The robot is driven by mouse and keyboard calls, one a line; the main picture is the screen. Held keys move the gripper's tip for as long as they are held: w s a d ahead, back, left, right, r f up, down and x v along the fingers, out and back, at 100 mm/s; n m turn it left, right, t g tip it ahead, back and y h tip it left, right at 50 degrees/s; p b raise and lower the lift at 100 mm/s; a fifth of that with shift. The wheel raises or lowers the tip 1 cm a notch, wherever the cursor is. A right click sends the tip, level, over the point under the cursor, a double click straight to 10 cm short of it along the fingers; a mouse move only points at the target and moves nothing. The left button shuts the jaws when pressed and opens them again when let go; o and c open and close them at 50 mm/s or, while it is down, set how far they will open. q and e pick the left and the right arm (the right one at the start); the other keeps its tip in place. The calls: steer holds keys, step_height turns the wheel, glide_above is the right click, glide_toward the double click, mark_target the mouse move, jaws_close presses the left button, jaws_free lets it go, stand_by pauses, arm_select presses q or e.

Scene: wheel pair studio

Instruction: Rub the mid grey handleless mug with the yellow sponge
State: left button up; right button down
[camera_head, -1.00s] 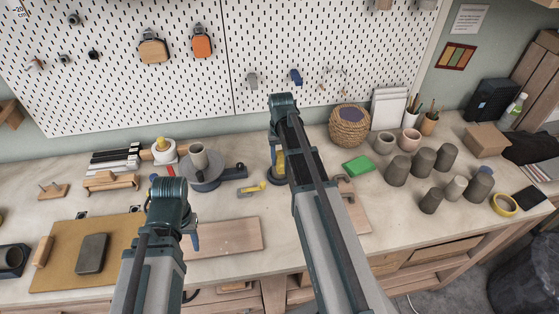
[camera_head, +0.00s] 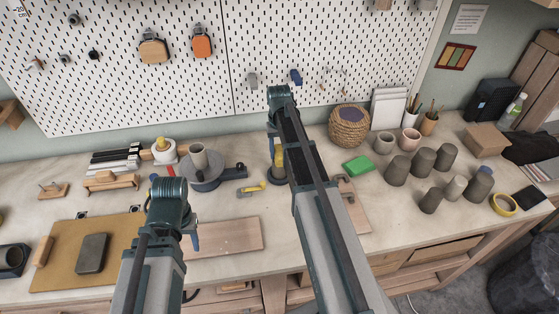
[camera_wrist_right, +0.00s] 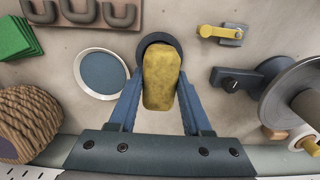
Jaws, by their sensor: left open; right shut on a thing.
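A grey handleless mug (camera_head: 199,160) stands upright on the round grey wheel (camera_head: 201,183) left of centre; part of it shows at the right edge of the right wrist view (camera_wrist_right: 311,107). The yellow sponge (camera_wrist_right: 161,78) is upright between the blue fingers of my right gripper (camera_wrist_right: 160,100), which is shut on it. The sponge also shows in the head view (camera_head: 279,160), right of the wheel. A dark round holder (camera_wrist_right: 146,43) shows behind the sponge; I cannot tell whether they touch. My left gripper (camera_head: 192,243) is open over the front of the bench, its fingers mostly hidden.
A shallow dish (camera_wrist_right: 101,73) is beside the holder. A wooden board (camera_head: 230,236) lies in front.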

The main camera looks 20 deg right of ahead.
mark_target(278, 144)
steer(key=shift+w+d, duration=0.2)
steer(key=shift+w, duration=0.55)
steer(key=shift+w, duration=0.1)
stand_by(0.3)
stand_by(0.4)
steer(key=shift+w+d, duration=0.25)
steer(key=shift+w, duration=0.7)
